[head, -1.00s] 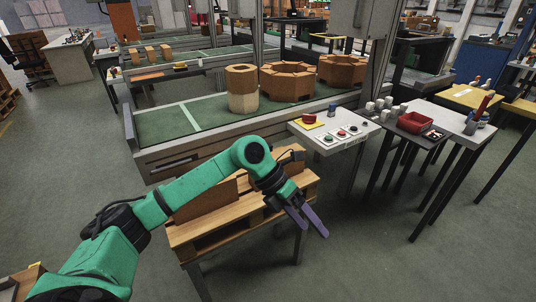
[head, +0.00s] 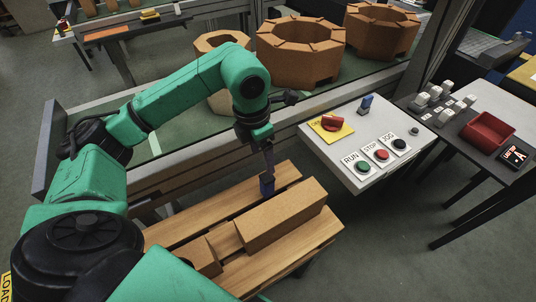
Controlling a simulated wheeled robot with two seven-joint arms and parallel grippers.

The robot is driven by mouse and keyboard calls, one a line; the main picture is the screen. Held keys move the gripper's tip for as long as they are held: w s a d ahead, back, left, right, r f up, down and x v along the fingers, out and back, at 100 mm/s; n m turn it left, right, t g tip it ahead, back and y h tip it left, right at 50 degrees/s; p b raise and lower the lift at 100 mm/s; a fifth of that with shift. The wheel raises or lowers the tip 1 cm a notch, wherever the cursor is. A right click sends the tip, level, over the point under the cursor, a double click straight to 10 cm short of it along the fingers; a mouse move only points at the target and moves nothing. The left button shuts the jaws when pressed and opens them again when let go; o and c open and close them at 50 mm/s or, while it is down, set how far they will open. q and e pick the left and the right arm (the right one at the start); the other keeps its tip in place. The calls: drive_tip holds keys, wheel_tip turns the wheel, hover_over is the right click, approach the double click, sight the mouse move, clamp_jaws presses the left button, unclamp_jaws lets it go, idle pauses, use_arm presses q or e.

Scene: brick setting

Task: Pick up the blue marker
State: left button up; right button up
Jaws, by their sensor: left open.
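I cannot make out a blue marker for certain in the head view. A small upright blue object (head: 366,104) stands at the back of the white control panel; it is too small to identify. My left gripper (head: 267,187) points down over the wooden pallet table, just behind a long brown block. It is seen nearly edge-on, its fingers are open, and nothing shows between them. It is left of the control panel and apart from the blue object. My right gripper is not in view.
The control panel (head: 340,172) carries a red knob (head: 332,123) and several buttons. Brown blocks (head: 285,215) lie on the pallet table (head: 300,250). A red bin (head: 487,131) and white blocks stand on the right-hand table. Large octagonal pieces (head: 300,55) sit on the conveyor behind.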

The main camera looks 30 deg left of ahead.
sight(266, 178)
use_arm(q)
drive_tip(key=shift+w+a+f, duration=0.2)
drive_tip(key=shift+w, duration=0.2)
drive_tip(key=f, duration=0.2)
drive_tip(key=d+f, duration=0.1)
drive_tip(key=f, duration=0.1)
drive_tip(key=s+f+p, duration=0.1)
drive_tip(key=f, duration=0.1)
drive_tip(key=shift+d+f, duration=0.2)
drive_tip(key=shift+f, duration=0.05)
drive_tip(key=f, duration=0.2)
drive_tip(key=f+p, duration=0.1)
drive_tip(key=f, duration=0.1)
drive_tip(key=w+f, duration=0.1)
drive_tip(key=f, duration=0.1)
drive_tip(key=shift+d+f, duration=0.15)
drive_tip(key=shift+f, duration=0.1)
drive_tip(key=shift+w+f, duration=0.1)
drive_tip(key=shift+f, duration=0.05)
drive_tip(key=shift+c, duration=1.2)
clamp_jaws()
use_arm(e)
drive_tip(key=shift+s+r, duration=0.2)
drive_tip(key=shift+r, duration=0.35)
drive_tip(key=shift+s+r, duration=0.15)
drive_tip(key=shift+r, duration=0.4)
